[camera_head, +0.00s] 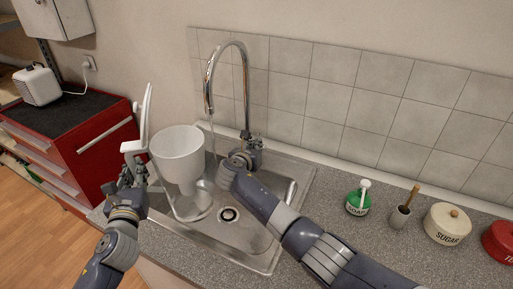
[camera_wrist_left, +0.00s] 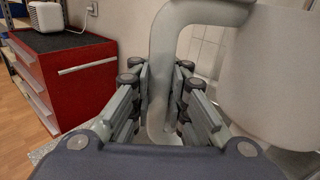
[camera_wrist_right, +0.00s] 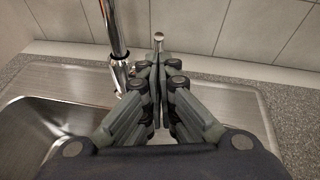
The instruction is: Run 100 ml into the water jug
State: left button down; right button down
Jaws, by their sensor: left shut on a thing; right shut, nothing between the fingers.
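My right gripper (camera_head: 238,163) is shut and empty beside the tap's base. A chrome lever (camera_wrist_right: 158,42) shows just beyond its fingertips; contact is unclear.
The steel sink (camera_head: 262,235) has a drain (camera_head: 229,214) below the jug. A red cabinet (camera_head: 95,150) stands at left.

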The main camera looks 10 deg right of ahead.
jog(key=w+d+r+g+y, duration=0.2)
jog(key=w+r+g, duration=0.1)
jog(key=shift+d, duration=0.15)
dwell(0.7)
